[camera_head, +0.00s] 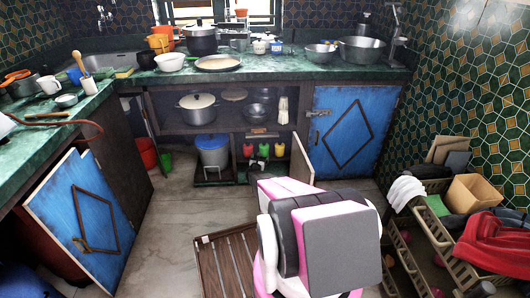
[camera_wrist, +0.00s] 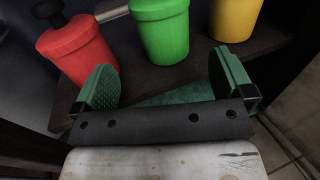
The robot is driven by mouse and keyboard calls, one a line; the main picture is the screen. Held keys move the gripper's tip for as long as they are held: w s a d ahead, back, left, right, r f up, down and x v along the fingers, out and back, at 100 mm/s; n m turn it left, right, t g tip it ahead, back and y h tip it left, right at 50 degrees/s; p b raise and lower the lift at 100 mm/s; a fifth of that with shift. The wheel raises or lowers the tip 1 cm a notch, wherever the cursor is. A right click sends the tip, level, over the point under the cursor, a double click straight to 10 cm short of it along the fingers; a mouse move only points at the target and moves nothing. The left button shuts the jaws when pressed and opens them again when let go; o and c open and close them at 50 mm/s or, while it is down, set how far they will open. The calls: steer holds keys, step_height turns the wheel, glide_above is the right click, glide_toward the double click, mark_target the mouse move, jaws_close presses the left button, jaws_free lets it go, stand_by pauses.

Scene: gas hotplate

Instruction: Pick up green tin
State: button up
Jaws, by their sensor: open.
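The green tin (camera_wrist: 165,32) stands upright on a dark shelf in the wrist view, between a red tin and a yellow tin. In the head view the green tin (camera_head: 264,150) is small, in the low cabinet under the back counter. My gripper (camera_wrist: 164,78) is open, with its two green pads spread apart and nothing between them. The green tin is just beyond the gap between the pads, slightly apart from them. In the head view my arm fills the lower middle, and the fingers cannot be made out.
The red tin (camera_wrist: 76,50) is close to the left pad and the yellow tin (camera_wrist: 236,18) is beyond the right pad. A grey-blue bucket (camera_head: 213,152) stands left of the tins. Open blue door (camera_head: 85,215) and crates (camera_head: 415,240) flank the floor. A slatted wooden rack (camera_head: 228,262) lies beside my arm.

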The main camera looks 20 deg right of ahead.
mark_target(263, 151)
steer(key=x, duration=0.4)
steer(key=shift+d+r+x, duration=0.1)
steer(key=shift+r+x, duration=0.05)
steer(key=shift+x, duration=1.2)
steer(key=shift+d+r+x, duration=0.1)
steer(key=shift+r+x, duration=0.1)
steer(key=shift+x, duration=1.2)
steer(key=shift+s, duration=0.2)
steer(key=c, duration=1.3)
steer(key=shift+r, duration=0.1)
